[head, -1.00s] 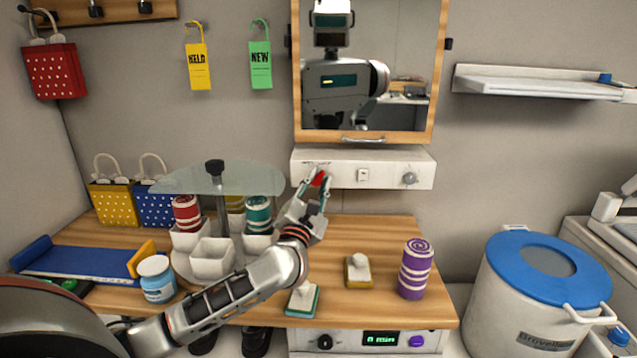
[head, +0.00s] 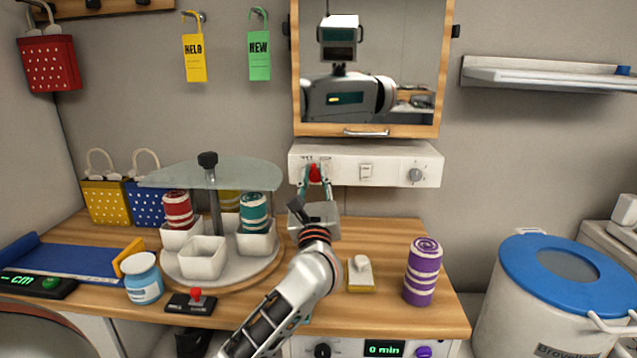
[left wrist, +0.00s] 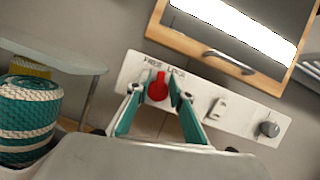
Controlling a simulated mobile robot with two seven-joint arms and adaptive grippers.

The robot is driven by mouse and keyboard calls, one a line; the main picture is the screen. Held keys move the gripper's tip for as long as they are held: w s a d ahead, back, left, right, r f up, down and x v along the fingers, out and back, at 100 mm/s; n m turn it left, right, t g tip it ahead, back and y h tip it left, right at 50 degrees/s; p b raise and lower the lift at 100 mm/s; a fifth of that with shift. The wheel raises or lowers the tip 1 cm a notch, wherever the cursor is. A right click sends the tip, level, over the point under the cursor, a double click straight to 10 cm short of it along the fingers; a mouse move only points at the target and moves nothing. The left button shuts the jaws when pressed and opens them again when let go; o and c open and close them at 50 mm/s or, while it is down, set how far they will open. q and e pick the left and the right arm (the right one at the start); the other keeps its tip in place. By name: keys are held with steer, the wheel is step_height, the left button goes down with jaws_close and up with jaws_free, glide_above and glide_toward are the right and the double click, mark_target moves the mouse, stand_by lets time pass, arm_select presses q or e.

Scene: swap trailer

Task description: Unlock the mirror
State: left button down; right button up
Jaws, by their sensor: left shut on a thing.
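The mirror (head: 372,62) has a wooden frame and hangs on the wall, closed flat as far as I can tell, with a metal handle at its bottom edge. Below it is a white panel (head: 390,172) with a red knob (head: 314,172), which also shows in the left wrist view (left wrist: 157,88). Labels reading FREE and LOCK stand above the knob. The knob points roughly upward; I cannot tell which label it matches. My left gripper (head: 315,184) is shut on the knob, one teal finger on each side. My right gripper is not in view.
The panel also has a white switch (head: 366,172) and a grey knob (head: 415,175). Below, the wooden counter (head: 390,235) holds a carousel with a glass top (head: 225,174), rolled towels and a purple roll (head: 422,271). A blue-lidded bin (head: 560,262) stands right.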

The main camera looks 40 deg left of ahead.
arm_select(q)
steer(key=n, duration=0.2)
steer(key=n+g+y+b, duration=0.1)
steer(key=n, duration=0.1)
steer(key=shift+a+f+g, duration=0.1)
steer(key=shift+f+g, duration=0.2)
steer(key=shift+n+g+y+b, duration=0.3)
steer(key=shift+n+b, duration=0.25)
steer(key=shift+n, duration=0.35)
steer(key=shift+s+a+r+n+g+y+b, duration=0.1)
steer(key=shift+n+g+y+b, duration=0.2)
steer(key=shift+n+g, duration=0.5)
steer(key=shift+n, duration=0.5)
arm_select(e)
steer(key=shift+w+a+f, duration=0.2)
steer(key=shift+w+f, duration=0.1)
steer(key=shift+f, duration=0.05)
arm_select(q)
steer(key=shift+r, duration=0.1)
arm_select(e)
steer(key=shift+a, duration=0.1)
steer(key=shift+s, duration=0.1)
arm_select(q)
steer(key=c, duration=1.8)
jaws_free()
